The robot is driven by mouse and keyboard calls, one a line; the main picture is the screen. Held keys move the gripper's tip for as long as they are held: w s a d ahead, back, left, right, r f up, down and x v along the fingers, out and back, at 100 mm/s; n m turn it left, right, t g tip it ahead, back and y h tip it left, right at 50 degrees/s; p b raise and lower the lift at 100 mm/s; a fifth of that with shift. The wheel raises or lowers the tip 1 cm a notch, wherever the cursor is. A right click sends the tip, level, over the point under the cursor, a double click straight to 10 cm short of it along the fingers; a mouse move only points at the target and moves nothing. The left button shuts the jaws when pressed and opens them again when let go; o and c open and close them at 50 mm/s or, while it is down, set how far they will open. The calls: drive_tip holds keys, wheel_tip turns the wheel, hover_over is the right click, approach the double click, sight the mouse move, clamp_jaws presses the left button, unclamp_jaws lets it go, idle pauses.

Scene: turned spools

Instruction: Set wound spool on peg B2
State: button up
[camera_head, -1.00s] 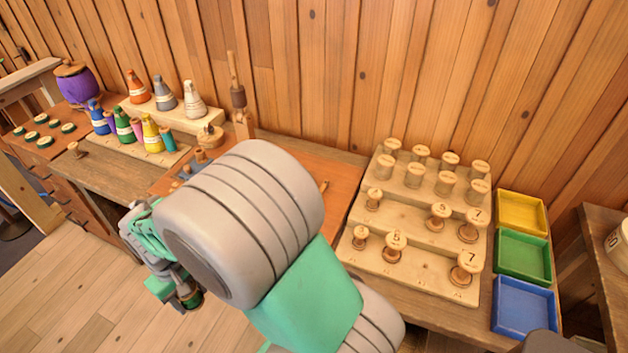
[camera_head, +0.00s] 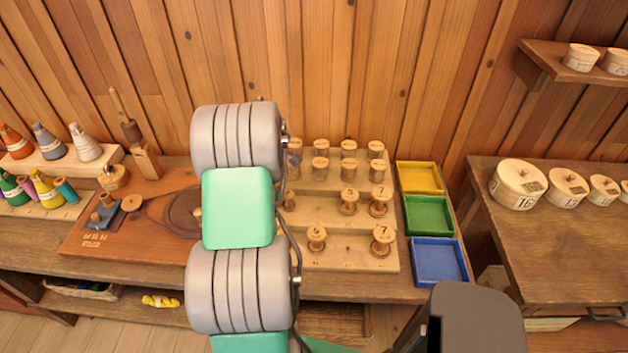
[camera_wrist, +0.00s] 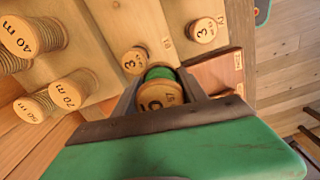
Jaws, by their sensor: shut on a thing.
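The wound spool (camera_wrist: 158,92) has green thread and a pale wooden end with dark markings. In the wrist view it sits between the jaws of my gripper (camera_wrist: 160,100), which is shut on it. My gripper and this spool are hidden behind my arm in the head view. The stepped peg rack (camera_head: 347,254) stands right of my arm, its left part covered. In the wrist view, the rack (camera_wrist: 112,18) is close beyond the held spool, with two small spools marked 3 (camera_wrist: 135,60) (camera_wrist: 203,30) near it. I cannot tell which peg is B2.
Several pale wound spools (camera_head: 348,149) fill the rack's back. Spools marked 5 (camera_head: 349,201) and 7 (camera_head: 381,201) stand on the middle step, another 7 (camera_head: 382,240) in front. Yellow (camera_head: 419,177), green (camera_head: 428,215) and blue (camera_head: 438,262) trays lie right of it.

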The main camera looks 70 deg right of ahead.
drive_tip(key=s+d, duration=0.2)
drive_tip(key=s, duration=0.2)
drive_tip(key=s+d, duration=0.2)
drive_tip(key=s, duration=0.2)
drive_tip(key=s+d, duration=0.2)
drive_tip(key=s, duration=0.2)
drive_tip(key=shift+p, duration=0.4)
drive_tip(key=shift+f+b, duration=1.55)
drive_tip(key=shift+f, duration=1.1)
drive_tip(key=shift+r, duration=0.15)
